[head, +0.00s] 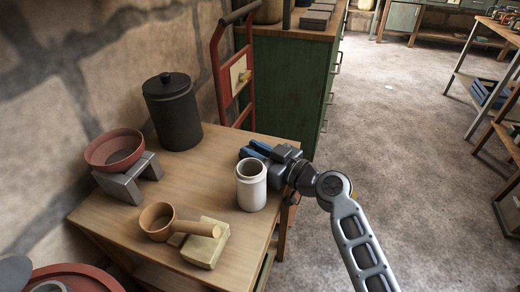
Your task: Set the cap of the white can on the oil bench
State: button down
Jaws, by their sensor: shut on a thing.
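The white can (252,190) stands upright near the right edge of the wooden oil bench (185,178), its mouth open and uncovered. My gripper (255,151) is just behind the can's rim in the picture, with its blue fingers pointing left over the bench. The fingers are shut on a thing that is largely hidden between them. It appears to be the can's cap, since no loose cap shows on the bench, but I cannot make out its shape. I cannot tell whether it touches the bench.
A black lidded canister (173,112) stands at the back. A red bowl (114,150) sits on a grey stand (128,180). A tan dipper (158,221) rests with its handle on a yellowish block (206,244). A green cabinet (290,85) and red hand truck (222,80) stand behind. The bench's middle is clear.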

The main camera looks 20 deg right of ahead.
jog(key=shift+s+f+b, duration=0.1)
jog(key=shift+f+b, duration=0.25)
jog(key=shift+f, duration=0.15)
jog(key=c, duration=0.9)
grip_release()
jog(key=shift+c, duration=0.2)
jog(key=shift+r, duration=0.15)
jog(key=shift+d+r+p, duration=0.1)
jog(key=shift+r+p, duration=0.05)
jog(key=shift+p, duration=0.25)
jog(key=b+v, duration=0.1)
jog(key=v, duration=1.1)
